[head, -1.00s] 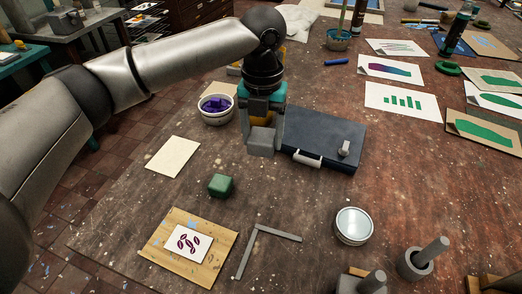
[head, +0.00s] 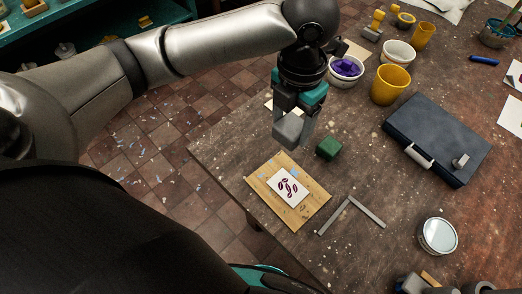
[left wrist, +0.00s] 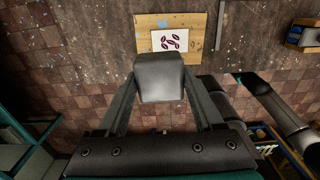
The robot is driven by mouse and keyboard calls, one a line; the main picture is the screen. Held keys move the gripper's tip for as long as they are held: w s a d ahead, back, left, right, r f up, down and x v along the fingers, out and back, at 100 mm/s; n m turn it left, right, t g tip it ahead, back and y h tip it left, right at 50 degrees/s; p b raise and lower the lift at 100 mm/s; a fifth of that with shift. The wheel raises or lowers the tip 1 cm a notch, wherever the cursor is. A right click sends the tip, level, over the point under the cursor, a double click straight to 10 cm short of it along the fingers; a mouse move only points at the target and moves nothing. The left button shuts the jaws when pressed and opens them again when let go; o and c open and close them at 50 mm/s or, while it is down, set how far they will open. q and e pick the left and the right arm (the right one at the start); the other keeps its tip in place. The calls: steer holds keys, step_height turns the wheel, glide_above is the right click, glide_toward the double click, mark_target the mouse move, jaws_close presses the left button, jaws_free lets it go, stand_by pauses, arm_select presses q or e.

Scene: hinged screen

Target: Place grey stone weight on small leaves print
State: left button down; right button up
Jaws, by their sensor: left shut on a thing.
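The grey stone weight (head: 288,131) is a small block held in my left gripper (head: 296,126). It also shows between the fingers in the left wrist view (left wrist: 160,78). The small leaves print (head: 288,187) is a white card with dark red leaves, lying on a light wooden board (head: 263,187). In the left wrist view the print (left wrist: 170,41) lies just beyond the weight, on the board (left wrist: 146,27). The weight is in the air near the board's far edge, apart from the print. My right gripper cannot be made out.
A green block (head: 328,148) sits close to the right of the weight. A grey angle bar (head: 335,218) lies right of the board. A round tin (head: 438,235), a blue case (head: 440,125), a yellow cup (head: 391,86) and a bowl of purple (head: 345,72) stand farther right.

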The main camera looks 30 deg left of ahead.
arm_select(q)
steer(key=shift+s+a+f, duration=0.35)
steer(key=shift+s+f, duration=0.05)
steer(key=shift+f, duration=0.2)
steer(key=b, duration=0.2)
glide_above(279, 180)
step_height(279, 180, down, 14)
steer(key=shift+r, duration=0.15)
step_height(279, 180, down, 4)
steer(key=shift+f+b, duration=0.15)
steer(key=shift+b, duration=0.2)
steer(key=shift+w+f, duration=0.1)
steer(key=shift+f, duration=0.2)
steer(key=shift+f, duration=0.15)
steer(key=shift+c, duration=0.2)
jaws_free()
step_height(279, 180, up, 12)
steer(key=p, duration=0.1)
steer(key=shift+p, duration=0.4)
